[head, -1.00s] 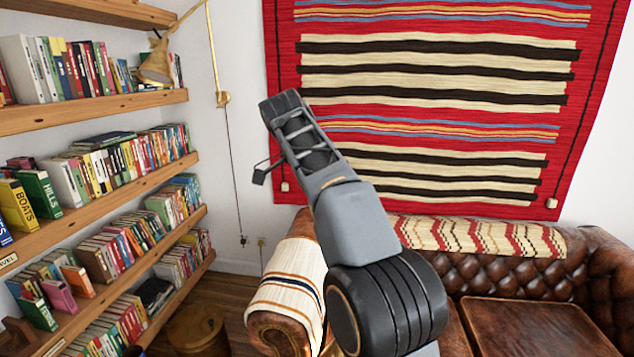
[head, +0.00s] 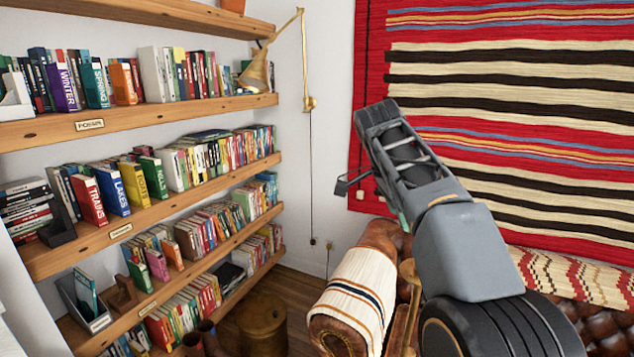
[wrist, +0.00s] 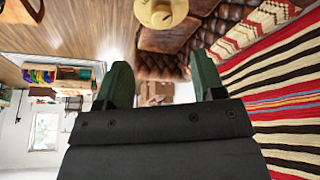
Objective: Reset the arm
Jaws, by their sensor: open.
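My arm rises in front of the sofa and the wall rug in the head view, its upper links folded up and tilted to the left. The gripper's fingers are mostly hidden behind the arm there. In the wrist view my gripper (wrist: 165,85) shows two dark green fingers set wide apart, open, with nothing held between them. The wrist picture looks out over the room and appears turned over.
Wooden shelves (head: 150,113) full of books run along the left wall. A brass lamp (head: 257,72) hangs at their right end. A leather sofa (head: 335,335) with a striped blanket (head: 352,285) stands below the striped rug (head: 520,90). A round wooden stool (head: 262,322) is on the floor.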

